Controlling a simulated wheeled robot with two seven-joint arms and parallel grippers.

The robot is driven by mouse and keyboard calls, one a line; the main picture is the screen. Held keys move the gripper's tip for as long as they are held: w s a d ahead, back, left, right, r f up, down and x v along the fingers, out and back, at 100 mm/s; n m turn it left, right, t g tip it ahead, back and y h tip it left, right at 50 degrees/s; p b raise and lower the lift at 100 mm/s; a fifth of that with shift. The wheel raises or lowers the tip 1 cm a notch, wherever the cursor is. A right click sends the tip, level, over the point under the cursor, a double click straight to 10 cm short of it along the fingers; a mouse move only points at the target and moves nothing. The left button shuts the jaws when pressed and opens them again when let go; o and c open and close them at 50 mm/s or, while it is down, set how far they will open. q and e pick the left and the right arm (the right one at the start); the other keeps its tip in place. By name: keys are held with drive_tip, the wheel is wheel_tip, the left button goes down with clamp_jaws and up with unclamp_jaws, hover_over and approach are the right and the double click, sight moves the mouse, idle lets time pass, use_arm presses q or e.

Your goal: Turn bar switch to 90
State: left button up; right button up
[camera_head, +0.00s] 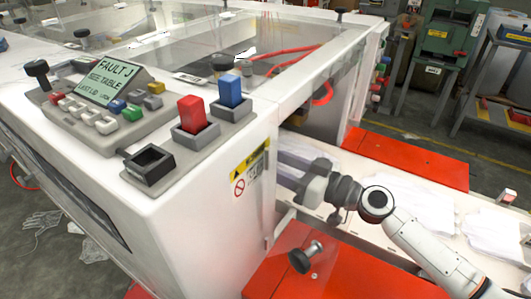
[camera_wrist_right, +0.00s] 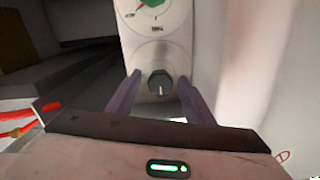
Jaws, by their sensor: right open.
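The bar switch appears to be the small dark knob (camera_wrist_right: 160,83) with a pale mark, on a white panel (camera_wrist_right: 157,28) in the right wrist view. I cannot read its angle. My right gripper (camera_wrist_right: 159,90) is open, with one finger on each side of the knob in the picture; I cannot tell how far the tips are from it. In the head view my right gripper (camera_head: 290,167) reaches into the machine's side opening, and the knob is hidden there. My left gripper is not in view.
A green and red dial (camera_wrist_right: 151,4) sits above the knob. The white machine (camera_head: 210,190) carries a keypad display (camera_head: 112,80), a red block (camera_head: 192,112), a blue block (camera_head: 230,90) and an empty black socket (camera_head: 150,164). White gloves (camera_head: 400,190) lie on the belt beside my arm.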

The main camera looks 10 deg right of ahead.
drive_tip(key=shift+w+a, duration=0.25)
drive_tip(key=c, duration=1.1)
drive_tip(key=shift+o, duration=0.3)
